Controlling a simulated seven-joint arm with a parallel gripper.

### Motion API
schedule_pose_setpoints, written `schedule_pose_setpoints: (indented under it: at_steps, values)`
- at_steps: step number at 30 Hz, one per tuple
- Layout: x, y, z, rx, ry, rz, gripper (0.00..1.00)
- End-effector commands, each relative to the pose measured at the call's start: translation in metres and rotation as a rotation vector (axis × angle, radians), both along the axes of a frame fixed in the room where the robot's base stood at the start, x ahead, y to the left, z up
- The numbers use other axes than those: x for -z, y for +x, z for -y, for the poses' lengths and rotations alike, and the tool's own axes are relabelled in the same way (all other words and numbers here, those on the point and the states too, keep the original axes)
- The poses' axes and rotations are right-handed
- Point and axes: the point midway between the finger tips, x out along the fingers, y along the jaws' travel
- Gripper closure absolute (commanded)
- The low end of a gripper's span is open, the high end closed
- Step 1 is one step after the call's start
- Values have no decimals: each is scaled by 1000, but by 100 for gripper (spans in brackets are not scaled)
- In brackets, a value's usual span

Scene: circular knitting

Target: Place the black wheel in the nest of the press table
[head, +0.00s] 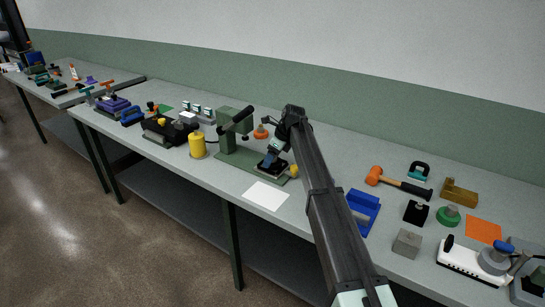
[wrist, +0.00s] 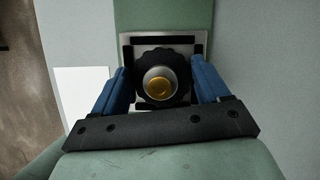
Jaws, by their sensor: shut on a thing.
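The black wheel (wrist: 147,95) has a scalloped rim, a silver hub and a golden centre. My gripper (wrist: 161,84) has its blue fingers on either side of the wheel and is shut on it. Behind the wheel in the wrist view is the nest, a pale square plate (wrist: 126,53) with black corner pieces. The wheel is lined up over the plate; I cannot tell whether it rests on it or hangs just above. In the head view my gripper (head: 268,162) is low over the green base of the press (head: 233,162), and the wheel is hard to make out.
The green press column (head: 228,137) with a black lever stands just left of my gripper. A white sheet (head: 265,195) lies in front. A yellow cylinder (head: 197,146) stands further left. A blue tray (head: 362,208) and a mallet (head: 398,183) are to the right of my arm.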

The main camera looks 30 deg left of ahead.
Motion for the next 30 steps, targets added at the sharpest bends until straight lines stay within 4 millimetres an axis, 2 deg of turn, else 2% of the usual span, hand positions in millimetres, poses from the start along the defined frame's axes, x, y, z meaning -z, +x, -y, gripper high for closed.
schedule_pose_setpoints:
  at_steps: [10, 11, 18, 26, 30]
  values:
    - [3, 0, 0, 0, 0, 0, 61]
    - [3, 0, 0, 0, 0, 0, 22]
    - [2, 0, 0, 0, 0, 0, 0]
    - [1, 0, 0, 0, 0, 0, 0]
    - [-9, 1, 3, 0, 1, 1, 0]
